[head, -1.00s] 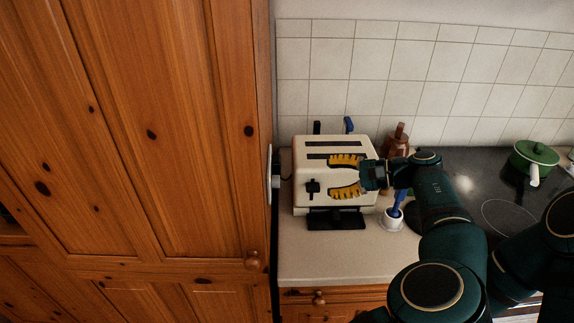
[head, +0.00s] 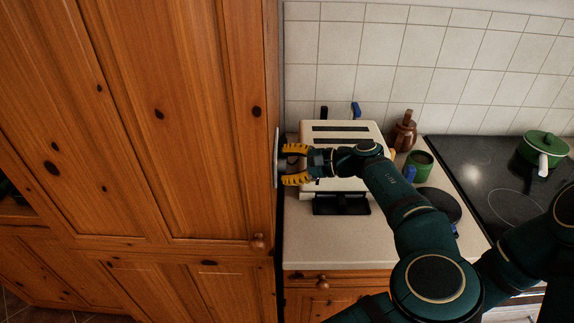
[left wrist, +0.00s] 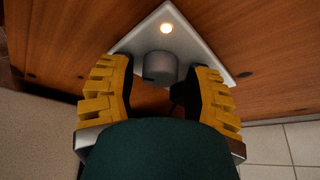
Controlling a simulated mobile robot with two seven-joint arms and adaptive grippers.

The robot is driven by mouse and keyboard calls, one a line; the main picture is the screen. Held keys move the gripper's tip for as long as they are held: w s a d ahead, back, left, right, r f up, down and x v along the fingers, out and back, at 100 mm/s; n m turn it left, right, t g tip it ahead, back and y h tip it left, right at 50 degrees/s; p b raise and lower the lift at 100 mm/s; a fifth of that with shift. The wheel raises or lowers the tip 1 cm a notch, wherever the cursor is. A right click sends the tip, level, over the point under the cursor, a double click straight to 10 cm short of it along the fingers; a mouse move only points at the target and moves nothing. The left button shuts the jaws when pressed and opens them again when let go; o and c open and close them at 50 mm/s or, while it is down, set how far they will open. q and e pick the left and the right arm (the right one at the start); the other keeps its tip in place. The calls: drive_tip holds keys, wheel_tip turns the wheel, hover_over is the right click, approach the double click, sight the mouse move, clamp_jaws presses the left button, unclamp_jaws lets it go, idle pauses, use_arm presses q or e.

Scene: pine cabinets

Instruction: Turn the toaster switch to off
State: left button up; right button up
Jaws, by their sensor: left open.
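The switch is a pale square plate (left wrist: 203,52) on the side of the wooden cabinet, with a round grey knob (left wrist: 160,68) and a glowing light (left wrist: 166,28). In the head view the plate (head: 276,160) is seen edge-on. My left gripper (head: 291,164) is open, with its yellow fingers pointing at the plate. In the left wrist view the fingers of my left gripper (left wrist: 160,92) stand on either side of the knob, with gaps visible. The cream toaster (head: 345,131) stands on the counter, partly behind my left arm. My right gripper is not in view.
A brown bottle-like item (head: 404,131) and a green container (head: 419,163) stand right of the toaster. A green lidded pot (head: 541,148) is on the black hob (head: 480,165). The counter front (head: 325,243) is clear. The tall cabinet (head: 190,120) closes off the left.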

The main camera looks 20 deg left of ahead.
use_arm(q)
drive_tip(key=shift+o, duration=0.2)
drive_tip(key=shift+a, duration=0.15)
clamp_jaws()
drive_tip(key=shift+f, duration=0.1)
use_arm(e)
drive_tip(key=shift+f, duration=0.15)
use_arm(q)
drive_tip(key=shift+s+f+n+t+y+b, duration=0.1)
drive_tip(key=shift+n+t+y+b, duration=0.45)
drive_tip(key=shift+n+b, duration=0.9)
drive_tip(key=shift+w+f+n+t+y+b, duration=0.1)
drive_tip(key=shift+n+t+y+b, duration=0.1)
drive_tip(key=shift+n+y+b, duration=1.2)
drive_tip(key=shift+s+f+n+t+y+b, duration=0.15)
drive_tip(key=shift+n+t+b, duration=0.45)
drive_tip(key=shift+n, duration=1.45)
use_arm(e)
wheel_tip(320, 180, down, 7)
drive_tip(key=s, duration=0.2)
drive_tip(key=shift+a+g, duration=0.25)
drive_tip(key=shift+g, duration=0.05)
use_arm(q)
drive_tip(key=shift+r+g, duration=0.15)
drive_tip(key=shift+g, duration=0.1)
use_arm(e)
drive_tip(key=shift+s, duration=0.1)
